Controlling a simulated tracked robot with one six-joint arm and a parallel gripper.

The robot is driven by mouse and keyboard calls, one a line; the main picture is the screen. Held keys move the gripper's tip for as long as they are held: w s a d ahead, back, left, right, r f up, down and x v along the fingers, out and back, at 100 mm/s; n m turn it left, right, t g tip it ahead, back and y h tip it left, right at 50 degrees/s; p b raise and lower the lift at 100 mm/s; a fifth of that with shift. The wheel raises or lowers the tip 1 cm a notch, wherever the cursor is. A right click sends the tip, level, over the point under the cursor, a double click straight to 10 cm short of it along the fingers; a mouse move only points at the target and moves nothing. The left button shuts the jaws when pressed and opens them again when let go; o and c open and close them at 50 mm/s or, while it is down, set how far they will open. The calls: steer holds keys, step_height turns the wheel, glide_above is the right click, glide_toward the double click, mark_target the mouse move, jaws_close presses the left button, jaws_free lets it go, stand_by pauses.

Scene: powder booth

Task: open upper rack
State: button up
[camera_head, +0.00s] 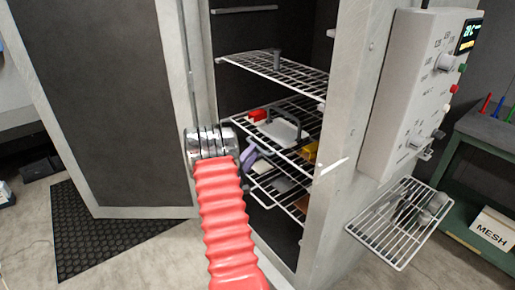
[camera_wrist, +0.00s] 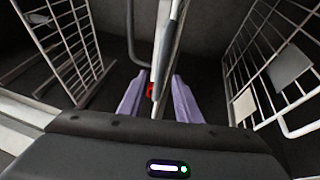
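The open cabinet holds several wire racks. The top rack (camera_head: 290,73) carries a small grey upright piece. The rack below it (camera_head: 310,106) carries a red block (camera_head: 257,116) and a pale tray (camera_head: 281,130). A lower rack (camera_head: 262,190) has a looped front bar. My gripper (camera_head: 248,157) is at the cabinet opening, near the front left of the red block's rack. In the wrist view its two purple fingers (camera_wrist: 158,90) are apart, with a grey bar (camera_wrist: 165,48) running between them and visible gaps beside it. Contact with the bar cannot be told.
The cabinet door (camera_head: 105,90) stands open at left. A control box (camera_head: 415,95) is on the right wall, above a wire side shelf (camera_head: 400,220) with grey objects. A green bench (camera_head: 485,150) with a MESH box (camera_head: 492,228) stands at right. Racks flank the fingers in the wrist view.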

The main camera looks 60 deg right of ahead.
steer(key=shift+s+d+r, duration=0.1)
steer(key=shift+d+r, duration=0.1)
steer(key=shift+d, duration=0.9)
steer(key=shift+s+d+r, duration=0.1)
steer(key=shift+d+r, duration=0.1)
steer(key=shift+d, duration=0.85)
jaws_close()
